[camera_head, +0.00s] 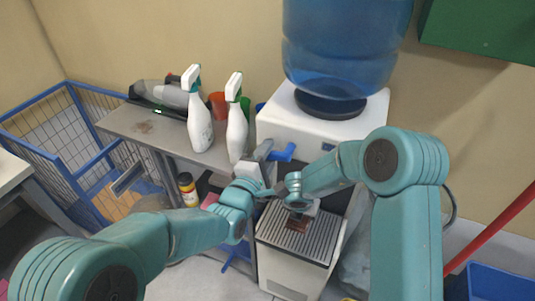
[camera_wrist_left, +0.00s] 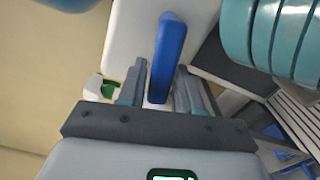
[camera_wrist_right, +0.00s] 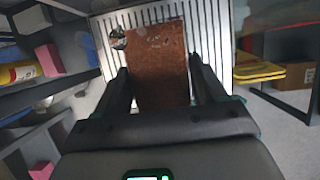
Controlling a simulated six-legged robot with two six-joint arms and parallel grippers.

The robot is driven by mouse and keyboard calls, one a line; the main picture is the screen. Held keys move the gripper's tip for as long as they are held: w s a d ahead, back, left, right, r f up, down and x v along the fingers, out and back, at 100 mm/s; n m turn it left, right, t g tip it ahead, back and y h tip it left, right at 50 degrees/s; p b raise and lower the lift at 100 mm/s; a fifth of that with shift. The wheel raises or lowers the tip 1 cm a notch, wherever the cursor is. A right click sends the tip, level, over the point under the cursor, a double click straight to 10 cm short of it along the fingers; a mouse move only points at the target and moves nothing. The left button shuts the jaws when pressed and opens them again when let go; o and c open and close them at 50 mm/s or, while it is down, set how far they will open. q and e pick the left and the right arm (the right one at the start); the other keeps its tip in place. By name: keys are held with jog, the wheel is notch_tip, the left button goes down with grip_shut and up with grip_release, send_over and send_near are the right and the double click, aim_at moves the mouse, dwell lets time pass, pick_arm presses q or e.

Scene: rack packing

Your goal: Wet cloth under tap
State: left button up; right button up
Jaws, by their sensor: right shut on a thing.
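The blue tap lever (camera_head: 283,152) sticks out from the front of the white water dispenser (camera_head: 325,127). My left gripper (camera_head: 268,157) is at the lever. In the left wrist view the lever (camera_wrist_left: 164,55) lies between the two fingers, with slight gaps beside it, so the gripper looks open around it. My right gripper (camera_wrist_right: 162,90) is shut on a reddish-brown cloth (camera_wrist_right: 158,60). The cloth also shows in the head view (camera_head: 298,223), over the ribbed drip tray (camera_head: 318,245) below the tap. I see no water stream; my right arm partly hides the space beneath the tap.
A blue water bottle (camera_head: 345,45) stands on the dispenser. Two white spray bottles (camera_head: 236,130) and a handheld vacuum (camera_head: 165,95) stand on the grey shelf (camera_head: 150,130) at the left. A blue wire cage (camera_head: 45,130) is farther left. A blue bin (camera_head: 500,283) is at bottom right.

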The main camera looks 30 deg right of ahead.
pick_arm(q)
grip_shut()
jog(key=shift+r+m, duration=0.3)
jog(key=shift+m, duration=0.45)
jog(key=shift+r+m, duration=0.3)
jog(key=shift+m, duration=0.45)
jog(key=shift+o, duration=2.2)
grip_release()
jog(key=v, duration=1.2)
jog(key=shift+f, duration=0.1)
